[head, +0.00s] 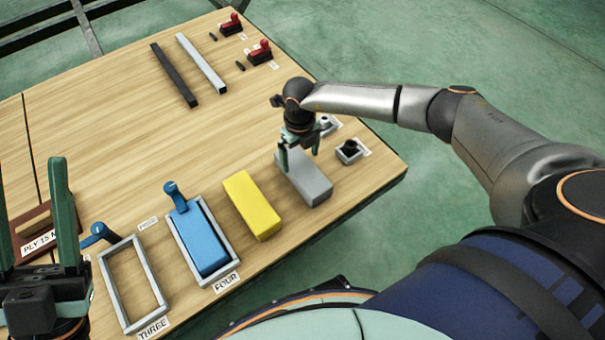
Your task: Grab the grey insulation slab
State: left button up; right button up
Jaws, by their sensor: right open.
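The grey insulation slab (309,184) lies on the wooden table, right of the yellow slab (251,205). My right gripper (298,161) is open and points down at the far end of the grey slab. One finger shows at the slab's left side and the other near its right side; whether they touch it I cannot tell. My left gripper (58,212) stands at the left edge of the picture with its two fingers apart and nothing between them.
A blue slab (202,239) lies in the frame labelled FOUR, and the frame labelled THREE (110,284) is empty. Small fittings (349,152) sit right of the grey slab. Two bars (202,62) and red clamps (260,53) lie farther back. The table's middle is clear.

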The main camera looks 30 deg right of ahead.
aim_at(303, 168)
jog(key=f, duration=0.2)
jog(key=s+f+b, duration=0.1)
jog(key=f, duration=0.1)
jog(key=shift+d+f+b, duration=0.1)
jog(key=shift+d+b, duration=0.05)
jog(key=shift+b, duration=0.15)
jog(key=shift+f, duration=0.35)
jog(key=shift+c, duration=0.2)
jog(key=shift+w+r, duration=0.1)
jog(key=c, duration=1.1)
